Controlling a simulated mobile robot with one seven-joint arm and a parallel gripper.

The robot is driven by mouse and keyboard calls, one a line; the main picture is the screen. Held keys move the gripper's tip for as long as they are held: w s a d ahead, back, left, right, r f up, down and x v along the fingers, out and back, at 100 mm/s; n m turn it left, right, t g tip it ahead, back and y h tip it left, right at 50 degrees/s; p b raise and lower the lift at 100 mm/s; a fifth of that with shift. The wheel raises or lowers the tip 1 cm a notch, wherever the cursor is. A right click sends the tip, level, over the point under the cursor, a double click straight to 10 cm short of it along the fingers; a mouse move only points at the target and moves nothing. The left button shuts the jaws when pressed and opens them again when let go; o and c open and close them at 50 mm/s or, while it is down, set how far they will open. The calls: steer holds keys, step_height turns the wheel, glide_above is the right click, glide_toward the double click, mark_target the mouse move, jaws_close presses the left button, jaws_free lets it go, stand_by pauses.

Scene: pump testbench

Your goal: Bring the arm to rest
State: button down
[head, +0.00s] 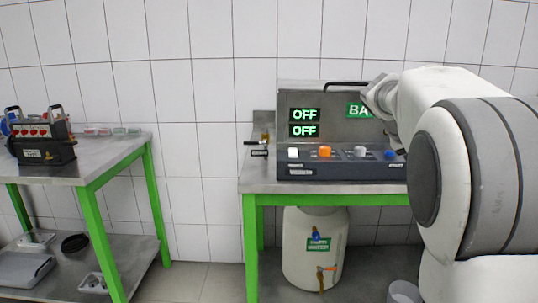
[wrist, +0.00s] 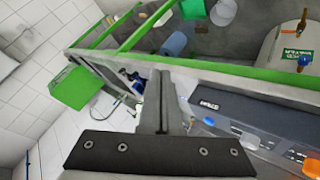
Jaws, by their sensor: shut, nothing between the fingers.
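My arm fills the right side of the head view, in front of the right part of the pump test bench console (head: 340,133). It is bent, and its far end is in front of the console; the fingers cannot be made out there. In the wrist view my gripper (wrist: 158,76) has its two fingers together, with nothing between them. The console's sloped control panel (wrist: 270,128) lies right of the fingers in that view, apart from them as far as I can tell.
The console stands on a green-legged steel table (head: 325,188) with a white tank (head: 314,250) beneath. A second table (head: 105,158) at left carries a dark case (head: 45,150). Bare floor (head: 205,280) lies between the tables. A tiled wall (head: 190,60) closes the back.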

steer(key=s+a+f+n+t+y, duration=0.1)
steer(key=s+a+f+n+y, duration=0.2)
steer(key=s+a, duration=0.5)
steer(key=s+a+f+t+y, duration=0.1)
steer(key=s+a+f+y, duration=0.2)
steer(key=s+a+f, duration=0.55)
steer(key=s+a+f+n+y, duration=0.1)
steer(key=s+a+n+y, duration=0.3)
steer(key=s, duration=0.8)
step_height(320, 180, up, 28)
steer(key=a+m+h+p, duration=0.1)
steer(key=p, duration=2.7)
steer(key=shift+w+r+m+p, duration=0.2)
steer(key=shift+r+m+p, duration=0.1)
steer(key=shift+m, duration=0.1)
